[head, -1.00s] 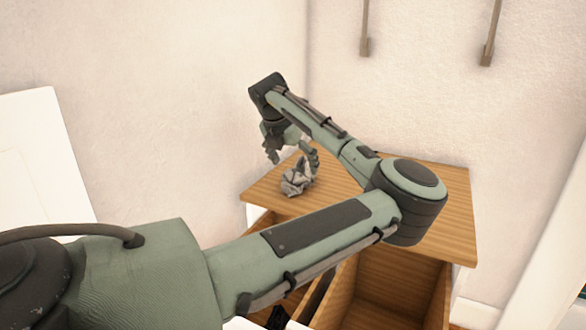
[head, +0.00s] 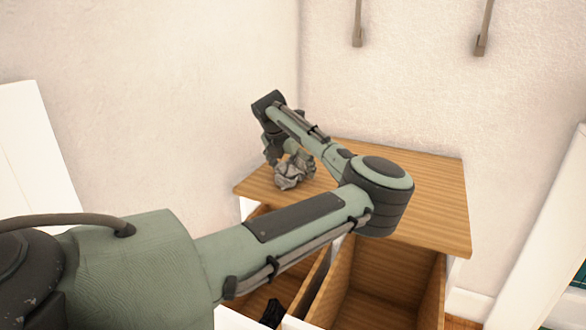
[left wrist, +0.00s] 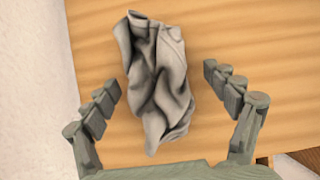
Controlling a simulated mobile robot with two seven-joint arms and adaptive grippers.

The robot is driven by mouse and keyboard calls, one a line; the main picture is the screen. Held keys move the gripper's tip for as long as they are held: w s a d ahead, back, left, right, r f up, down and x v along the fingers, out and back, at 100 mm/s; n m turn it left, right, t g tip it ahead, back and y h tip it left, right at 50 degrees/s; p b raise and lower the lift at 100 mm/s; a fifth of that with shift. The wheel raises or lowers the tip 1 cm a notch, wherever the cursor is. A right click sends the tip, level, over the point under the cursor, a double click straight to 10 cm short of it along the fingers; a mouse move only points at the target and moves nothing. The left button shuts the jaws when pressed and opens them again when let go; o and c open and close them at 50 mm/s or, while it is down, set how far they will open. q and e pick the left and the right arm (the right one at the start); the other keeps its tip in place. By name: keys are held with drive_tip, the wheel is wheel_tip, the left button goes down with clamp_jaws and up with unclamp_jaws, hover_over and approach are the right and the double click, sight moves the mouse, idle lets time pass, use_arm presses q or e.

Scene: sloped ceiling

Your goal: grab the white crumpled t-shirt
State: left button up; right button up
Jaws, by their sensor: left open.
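The crumpled t-shirt (head: 289,174), greyish white, lies on the wooden top (head: 425,200) of a cabinet, near its left corner. In the left wrist view the t-shirt (left wrist: 158,80) lies between the two spread fingers, with a gap on each side. My left gripper (left wrist: 164,88) is open around it and holds nothing. In the head view the left gripper (head: 290,160) is right at the t-shirt, and its fingers partly cover the cloth. My right gripper is in neither view.
Below the top, open wooden drawers (head: 385,285) stick out at the front. A black item (head: 272,314) lies in the left one. Walls stand close behind and left of the cabinet. The right part of the top is bare.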

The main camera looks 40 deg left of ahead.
use_arm(q)
drive_tip(key=c, duration=1.4)
drive_tip(key=shift+o, duration=0.2)
